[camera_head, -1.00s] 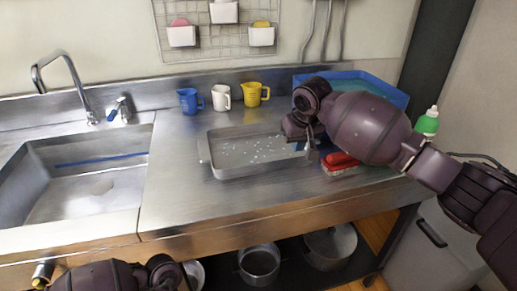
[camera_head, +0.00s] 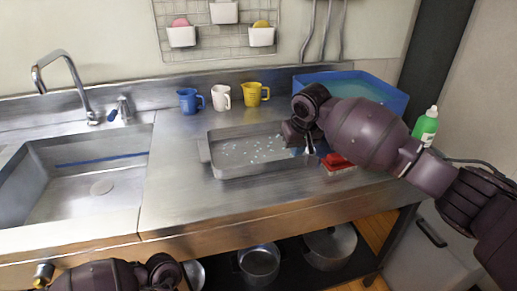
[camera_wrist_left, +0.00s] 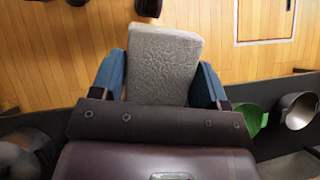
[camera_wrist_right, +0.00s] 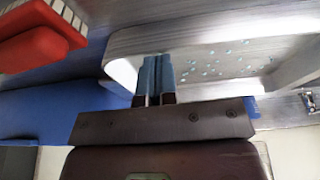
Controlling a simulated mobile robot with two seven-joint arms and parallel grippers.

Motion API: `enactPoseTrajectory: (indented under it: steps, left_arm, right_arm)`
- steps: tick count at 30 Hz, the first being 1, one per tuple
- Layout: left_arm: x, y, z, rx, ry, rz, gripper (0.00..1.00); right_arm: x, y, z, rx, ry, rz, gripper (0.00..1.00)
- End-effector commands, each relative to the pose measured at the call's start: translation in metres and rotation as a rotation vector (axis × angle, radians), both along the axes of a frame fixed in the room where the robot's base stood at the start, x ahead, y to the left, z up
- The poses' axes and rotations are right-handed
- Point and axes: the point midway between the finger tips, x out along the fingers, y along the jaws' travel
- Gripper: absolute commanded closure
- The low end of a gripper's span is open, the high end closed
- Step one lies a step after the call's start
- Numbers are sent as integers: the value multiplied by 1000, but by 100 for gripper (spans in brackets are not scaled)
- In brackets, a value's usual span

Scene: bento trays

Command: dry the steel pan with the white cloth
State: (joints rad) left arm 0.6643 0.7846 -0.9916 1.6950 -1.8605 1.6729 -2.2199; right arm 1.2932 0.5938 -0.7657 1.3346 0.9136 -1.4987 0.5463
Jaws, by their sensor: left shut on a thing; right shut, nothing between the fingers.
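The steel pan (camera_head: 225,172) is a shallow rectangular tray lying on the counter, with several water drops on its floor. It also shows in the right wrist view (camera_wrist_right: 120,42). My right gripper (camera_wrist_right: 156,75) is shut and empty, its blue fingers at the pan's rim; I cannot tell whether they touch it. In the head view the right gripper (camera_head: 308,150) is at the pan's right end, partly hidden by its own wrist. My left gripper (camera_wrist_left: 163,75) is shut on the white cloth (camera_wrist_left: 163,65), a pale grey, textured folded piece. The cloth is out of the head view.
A red brush (camera_head: 338,162) lies right of the pan, before a blue basin (camera_head: 390,92). Blue (camera_head: 189,101), white (camera_head: 221,98) and yellow (camera_head: 255,94) mugs stand behind the pan. The sink (camera_head: 70,190) is left. Pots (camera_head: 259,264) sit on the shelf below.

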Motion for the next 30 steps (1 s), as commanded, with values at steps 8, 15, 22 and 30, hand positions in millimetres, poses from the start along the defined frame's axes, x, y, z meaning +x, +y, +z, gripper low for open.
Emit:
enactPoseTrajectory:
  steps: [8, 15, 22, 30]
  left_arm:
    - [4, 0, 9, 0, -14, 0, 55]
    - [10, 0, 24, 0, -38, 0, 55]
    - [15, 0, 38, 0, -58, 0, 55]
    - [20, 0, 54, 0, -82, 0, 55]
  right_arm:
    - [0, 0, 7, 0, -2, -1, 100]
    - [0, 0, 21, 0, -3, 0, 100]
    - [0, 0, 34, 0, -3, 0, 100]
    - [0, 0, 48, -1, -2, 1, 100]
